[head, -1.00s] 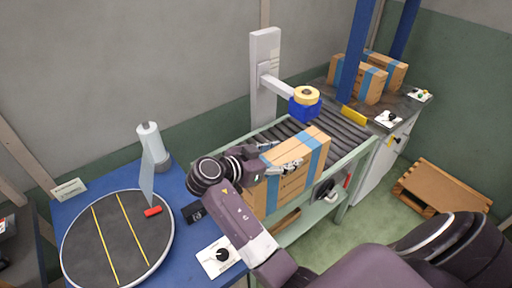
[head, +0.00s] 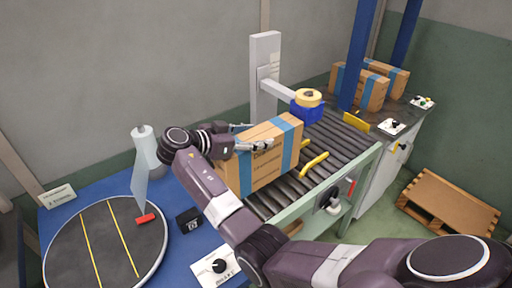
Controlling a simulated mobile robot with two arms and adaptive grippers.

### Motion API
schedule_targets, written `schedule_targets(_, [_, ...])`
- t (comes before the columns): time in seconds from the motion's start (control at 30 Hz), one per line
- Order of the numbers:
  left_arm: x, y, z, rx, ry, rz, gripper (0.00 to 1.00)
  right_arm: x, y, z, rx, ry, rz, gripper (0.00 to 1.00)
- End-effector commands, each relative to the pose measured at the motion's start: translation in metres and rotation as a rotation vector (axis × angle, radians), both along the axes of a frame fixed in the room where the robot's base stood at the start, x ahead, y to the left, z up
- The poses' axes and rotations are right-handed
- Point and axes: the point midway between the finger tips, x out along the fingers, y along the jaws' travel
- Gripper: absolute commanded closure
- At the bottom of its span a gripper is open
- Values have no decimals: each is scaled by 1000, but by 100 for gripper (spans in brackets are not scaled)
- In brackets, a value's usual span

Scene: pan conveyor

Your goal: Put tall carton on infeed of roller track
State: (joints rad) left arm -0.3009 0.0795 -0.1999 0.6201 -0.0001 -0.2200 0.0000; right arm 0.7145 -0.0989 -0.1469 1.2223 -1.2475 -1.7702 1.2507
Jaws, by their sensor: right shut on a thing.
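The tall carton (head: 268,165) is a brown box with blue tape, upright at the left end of the roller track (head: 345,150). My right gripper (head: 252,136) is shut on the carton's upper left part, one finger on the far side and one on the near face. The carton is over the track's infeed rollers (head: 265,204); I cannot tell whether its base touches them. My left gripper is not in view.
A blue tape head with a yellow roll (head: 307,98) hangs over the track just beyond the carton. Yellow guides (head: 314,164) lie on the rollers to the right. Two cartons (head: 359,86) stand at the far end. A round turntable (head: 108,245) is at left. A pallet (head: 449,204) lies on the floor.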

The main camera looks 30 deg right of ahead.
Motion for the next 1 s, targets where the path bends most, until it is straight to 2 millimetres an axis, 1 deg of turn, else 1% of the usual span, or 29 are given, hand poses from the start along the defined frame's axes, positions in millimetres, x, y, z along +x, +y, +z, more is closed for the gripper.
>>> schedule_targets(0.03, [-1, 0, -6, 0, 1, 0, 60, -1, 0, -9, -2, 2, -1, 100])
schedule_targets(0.2, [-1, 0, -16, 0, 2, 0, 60, -1, -1, -28, -3, 2, 0, 100])
schedule_targets(0.57, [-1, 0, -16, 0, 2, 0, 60, -1, 0, -31, -2, 0, -1, 100])
schedule_targets(0.6, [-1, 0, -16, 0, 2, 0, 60, -1, 0, -33, 1, 4, -1, 39])
schedule_targets(0.73, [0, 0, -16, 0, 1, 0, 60, -1, 0, -33, 1, 4, -1, 25])
schedule_targets(1.0, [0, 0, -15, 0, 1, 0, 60, -1, 0, -32, 1, 4, -1, 25])
